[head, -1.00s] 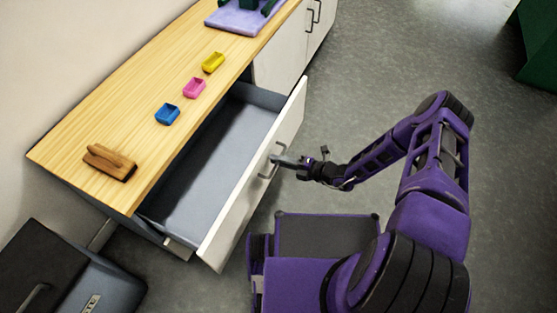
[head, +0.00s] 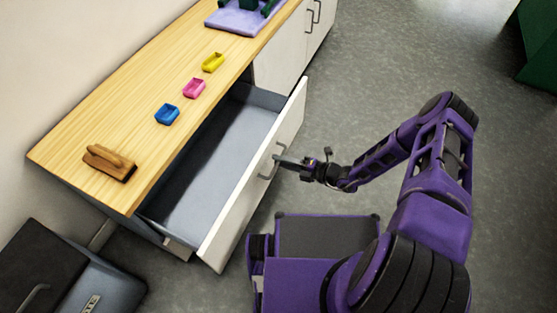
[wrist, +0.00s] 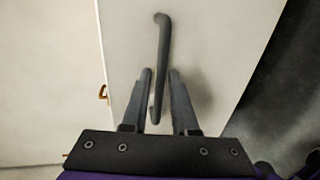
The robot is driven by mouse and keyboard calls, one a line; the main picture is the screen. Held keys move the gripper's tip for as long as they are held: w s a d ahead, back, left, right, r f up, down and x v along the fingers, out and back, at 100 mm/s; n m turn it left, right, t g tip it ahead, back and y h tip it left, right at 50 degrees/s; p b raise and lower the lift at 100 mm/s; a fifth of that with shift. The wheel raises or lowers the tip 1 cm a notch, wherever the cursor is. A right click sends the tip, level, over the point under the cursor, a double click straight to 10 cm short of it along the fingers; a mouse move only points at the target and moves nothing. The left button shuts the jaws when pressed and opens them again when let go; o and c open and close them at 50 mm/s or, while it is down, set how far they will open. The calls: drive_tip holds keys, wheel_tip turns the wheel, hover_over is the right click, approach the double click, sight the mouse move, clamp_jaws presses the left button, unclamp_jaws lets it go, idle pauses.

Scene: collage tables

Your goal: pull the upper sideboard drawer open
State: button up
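The upper sideboard drawer (head: 215,170) stands far out of the sideboard, and its grey inside shows empty. Its pale front (head: 236,208) carries a dark bar handle (head: 266,174). In the wrist view the handle (wrist: 163,45) runs up the pale drawer front (wrist: 225,40). My gripper (head: 279,159) is at the handle, on the outer side of the front. In the wrist view my gripper's two fingers (wrist: 160,74) are apart, with the handle seen between them and a gap on each side. I cannot tell whether the tips still reach around the bar.
On the wooden top (head: 150,90) are a brown wooden-handled block (head: 109,162), blue (head: 167,114), pink (head: 194,88) and yellow (head: 213,62) small trays, and a lilac board (head: 240,18). A dark box (head: 60,275) stands lower left.

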drive_tip(key=v, duration=1.6)
drive_tip(key=shift+s+p, duration=0.2)
drive_tip(key=shift+p, duration=0.2)
drive_tip(key=shift+d, duration=0.1)
